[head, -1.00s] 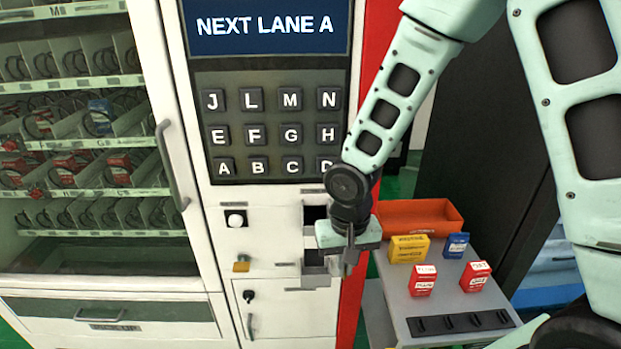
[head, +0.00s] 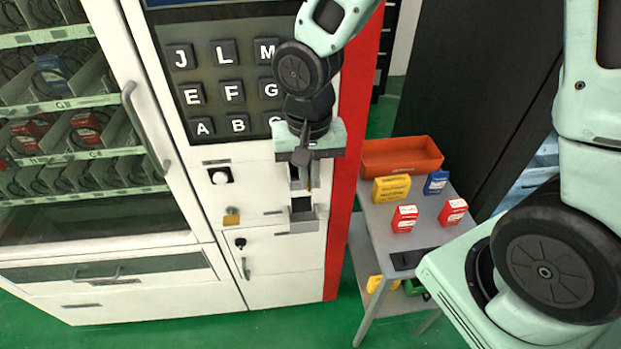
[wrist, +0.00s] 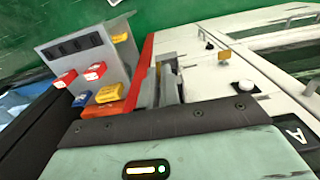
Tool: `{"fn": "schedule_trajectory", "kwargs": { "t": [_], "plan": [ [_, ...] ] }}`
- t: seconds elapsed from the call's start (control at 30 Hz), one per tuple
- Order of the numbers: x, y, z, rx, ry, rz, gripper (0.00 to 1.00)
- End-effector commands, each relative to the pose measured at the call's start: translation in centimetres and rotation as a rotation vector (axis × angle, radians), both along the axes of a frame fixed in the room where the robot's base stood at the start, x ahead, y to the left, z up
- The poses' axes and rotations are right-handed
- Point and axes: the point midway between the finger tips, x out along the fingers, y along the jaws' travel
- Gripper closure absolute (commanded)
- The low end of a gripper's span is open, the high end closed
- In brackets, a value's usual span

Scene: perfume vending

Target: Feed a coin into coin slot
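My gripper (head: 303,172) is in front of the white vending machine (head: 285,262), below the lettered keypad, over a recessed grey bay. Its fingers point down and look narrow; whether they are open or shut is unclear. No coin can be made out in either view. A thin dark slit (head: 216,162) lies above a white round knob (head: 220,176), left of my gripper; I cannot tell if it is the coin slot. A grey metal tray (head: 303,214) juts out just below my fingers. In the wrist view the hand's body covers the bottom and the fingertips are unclear.
A grey side table (head: 432,228) to the right holds an orange bin (head: 402,156), a yellow box (head: 391,189), a blue box (head: 436,183), two red boxes and a black slotted strip (head: 410,259). A brass piece (head: 232,216) protrudes below the knob. Green floor is open in front.

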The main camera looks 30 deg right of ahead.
Motion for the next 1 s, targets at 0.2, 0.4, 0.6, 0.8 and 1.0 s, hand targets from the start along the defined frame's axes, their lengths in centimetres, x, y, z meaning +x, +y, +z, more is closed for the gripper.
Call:
{"fn": "schedule_trajectory", "kwargs": {
  "t": [0.2,0.4,0.6,0.8,1.0],
  "plan": [
    [1.9,-0.7,-0.7,0.000,0.001,-0.003,1.00],
    [3.7,-1.2,-1.3,-0.001,0.001,-0.001,1.00],
    [5.4,-1.8,-1.9,-0.001,0.001,0.000,1.00],
    [7.0,-2.3,-2.9,0.000,0.000,-0.001,1.00],
    [8.1,-2.7,-4.1,0.000,0.000,0.000,1.00]
  ]
}}
